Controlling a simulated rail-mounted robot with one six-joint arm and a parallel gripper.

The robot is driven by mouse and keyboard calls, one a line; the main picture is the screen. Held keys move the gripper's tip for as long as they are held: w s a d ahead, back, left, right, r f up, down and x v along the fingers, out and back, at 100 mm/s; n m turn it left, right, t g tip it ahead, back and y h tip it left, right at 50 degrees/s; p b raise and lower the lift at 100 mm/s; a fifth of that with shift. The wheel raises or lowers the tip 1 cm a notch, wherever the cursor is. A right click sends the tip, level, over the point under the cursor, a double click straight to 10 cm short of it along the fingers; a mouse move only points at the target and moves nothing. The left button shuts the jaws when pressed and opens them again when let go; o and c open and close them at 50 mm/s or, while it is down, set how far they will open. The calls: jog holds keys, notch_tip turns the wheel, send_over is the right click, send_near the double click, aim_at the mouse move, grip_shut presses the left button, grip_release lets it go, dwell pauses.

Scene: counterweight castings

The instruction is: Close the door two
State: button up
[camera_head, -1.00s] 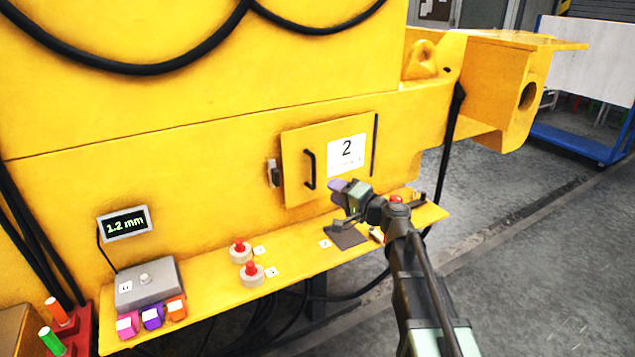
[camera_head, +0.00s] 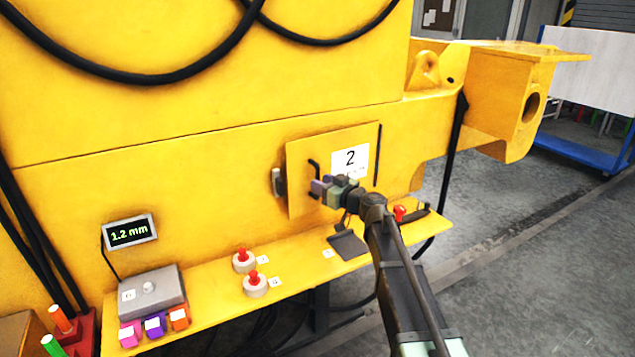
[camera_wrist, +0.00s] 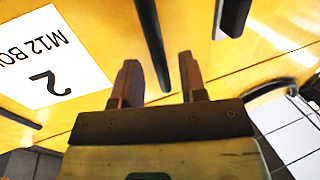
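Door two (camera_head: 330,205) is a yellow panel with a white label reading "2" (camera_head: 350,160), on the yellow casting. A dark strip runs along its right edge. It seems to stand slightly proud of the casting at its left side; how far is hard to tell. Its black bar handle (camera_head: 313,165) is near the left edge. My gripper (camera_head: 320,187) is at the handle's lower part. In the wrist view my gripper (camera_wrist: 161,75) is open, with the handle (camera_wrist: 152,40) ahead of the gap between the fingers. Contact cannot be told.
A grey latch piece (camera_head: 278,182) is left of the door. Below is a yellow shelf (camera_head: 215,285) with red-topped buttons (camera_head: 244,260), a grey box (camera_head: 150,290) and coloured blocks (camera_head: 155,325). A display (camera_head: 130,231) reads 1.2 mm. Open floor lies to the right.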

jog(key=shift+x, duration=1.15)
grip_shut()
jog(key=x, duration=0.3)
jog(key=shift+w+d, duration=0.1)
jog(key=shift+d, duration=0.05)
